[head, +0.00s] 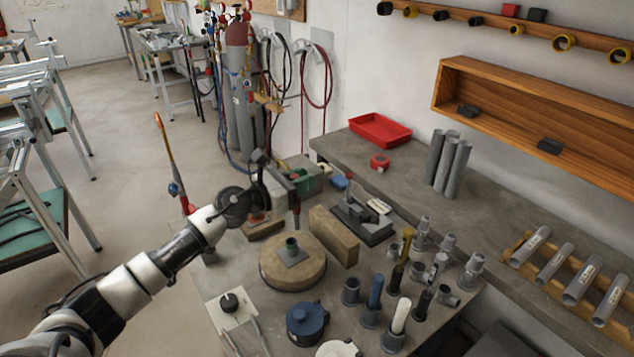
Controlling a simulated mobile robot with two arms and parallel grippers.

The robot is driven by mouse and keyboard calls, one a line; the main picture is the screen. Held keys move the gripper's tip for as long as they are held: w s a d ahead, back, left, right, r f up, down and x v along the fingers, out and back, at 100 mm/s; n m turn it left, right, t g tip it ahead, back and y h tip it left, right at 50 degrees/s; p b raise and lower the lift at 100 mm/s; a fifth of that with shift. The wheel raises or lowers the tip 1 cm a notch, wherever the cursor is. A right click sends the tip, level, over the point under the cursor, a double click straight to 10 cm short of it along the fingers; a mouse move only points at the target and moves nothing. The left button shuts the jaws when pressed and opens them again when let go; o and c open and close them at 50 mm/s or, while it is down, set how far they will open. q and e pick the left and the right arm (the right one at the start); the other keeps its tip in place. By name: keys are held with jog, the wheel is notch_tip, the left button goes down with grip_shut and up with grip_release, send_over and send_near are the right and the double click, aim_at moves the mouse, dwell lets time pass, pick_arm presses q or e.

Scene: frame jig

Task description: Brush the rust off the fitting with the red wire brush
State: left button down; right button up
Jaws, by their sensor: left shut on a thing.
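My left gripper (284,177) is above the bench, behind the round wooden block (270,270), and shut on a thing. Below its fingers hangs a narrow dark reddish piece (295,207), which looks like the red wire brush; its bristles cannot be made out. The fitting (292,252), a grey square plate with a short upright tube, sits on top of the round block. The brush is apart from it, behind and above. Rust on the fitting is too small to tell. My right gripper is not in view.
Blue (375,290), white (399,316) and yellow-black (398,270) handled tools stand in grey cups on the right, among several grey pipe fittings. A wooden block (333,236) and a dark blue round container (306,324) flank the round block. A red tray (380,130) lies at the back.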

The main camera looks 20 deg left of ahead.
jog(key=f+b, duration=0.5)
jog(key=b, duration=0.1)
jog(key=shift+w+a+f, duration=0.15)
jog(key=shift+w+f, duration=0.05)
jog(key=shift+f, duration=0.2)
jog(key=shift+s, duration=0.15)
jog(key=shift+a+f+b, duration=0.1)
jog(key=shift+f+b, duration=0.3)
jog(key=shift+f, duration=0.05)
dwell(0.6)
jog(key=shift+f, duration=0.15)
